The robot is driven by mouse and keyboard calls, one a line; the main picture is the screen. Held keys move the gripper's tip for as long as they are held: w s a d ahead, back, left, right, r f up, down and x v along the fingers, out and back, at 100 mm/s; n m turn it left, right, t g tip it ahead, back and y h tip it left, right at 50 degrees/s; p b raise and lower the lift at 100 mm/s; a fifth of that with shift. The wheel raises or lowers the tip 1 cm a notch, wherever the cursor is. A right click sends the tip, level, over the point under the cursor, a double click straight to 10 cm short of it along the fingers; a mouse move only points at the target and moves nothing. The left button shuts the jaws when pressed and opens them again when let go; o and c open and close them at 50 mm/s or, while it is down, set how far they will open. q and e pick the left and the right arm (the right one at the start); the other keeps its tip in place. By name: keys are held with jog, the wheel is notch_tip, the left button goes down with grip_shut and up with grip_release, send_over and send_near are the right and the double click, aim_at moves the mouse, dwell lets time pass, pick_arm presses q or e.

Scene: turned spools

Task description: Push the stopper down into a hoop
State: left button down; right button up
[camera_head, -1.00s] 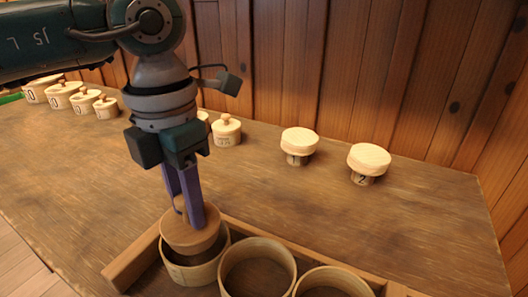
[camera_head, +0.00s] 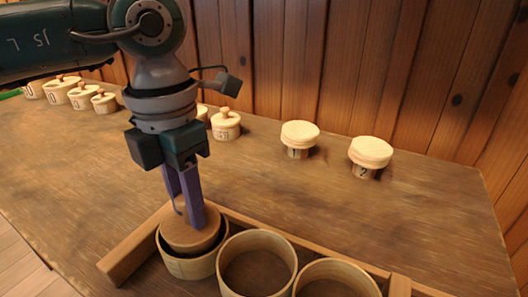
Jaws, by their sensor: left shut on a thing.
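The stopper (camera_head: 186,238) is a round, brown wooden disc in the lower middle of the head view. It sits in the mouth of the leftmost pale wooden hoop (camera_head: 190,268), with the hoop's rim around it. My left gripper (camera_head: 189,220) points down from above, its purple fingers shut on the stopper's upper part, which they mostly hide. How deep the stopper reaches inside is hidden. A middle hoop (camera_head: 257,284) and a right hoop (camera_head: 337,271) stand beside it, open and empty as far as I see. My right gripper is not in view.
A wooden rail (camera_head: 128,258) frames the hoops on the brown table (camera_head: 330,210). Disc-topped pieces marked 1 (camera_head: 300,134) and 2 (camera_head: 370,152) stand at the back. Several knobbed wooden pieces (camera_head: 226,125) line the back left. A plank wall (camera_head: 350,60) rises behind.

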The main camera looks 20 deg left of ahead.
pick_arm(q)
jog(key=shift+f, duration=0.2)
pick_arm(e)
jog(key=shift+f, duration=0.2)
pick_arm(q)
jog(key=shift+f+b, duration=0.6)
jog(key=shift+b, duration=0.1)
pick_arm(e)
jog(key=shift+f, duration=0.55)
pick_arm(q)
jog(key=shift+f, duration=0.2)
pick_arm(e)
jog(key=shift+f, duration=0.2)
pick_arm(q)
jog(key=shift+c, duration=0.6)
grip_release()
jog(key=shift+r, duration=0.1)
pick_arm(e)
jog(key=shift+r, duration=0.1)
pick_arm(q)
jog(key=shift+r+p, duration=0.45)
jog(key=shift+r, duration=0.2)
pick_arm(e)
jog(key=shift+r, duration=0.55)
pick_arm(q)
jog(key=shift+r, duration=0.1)
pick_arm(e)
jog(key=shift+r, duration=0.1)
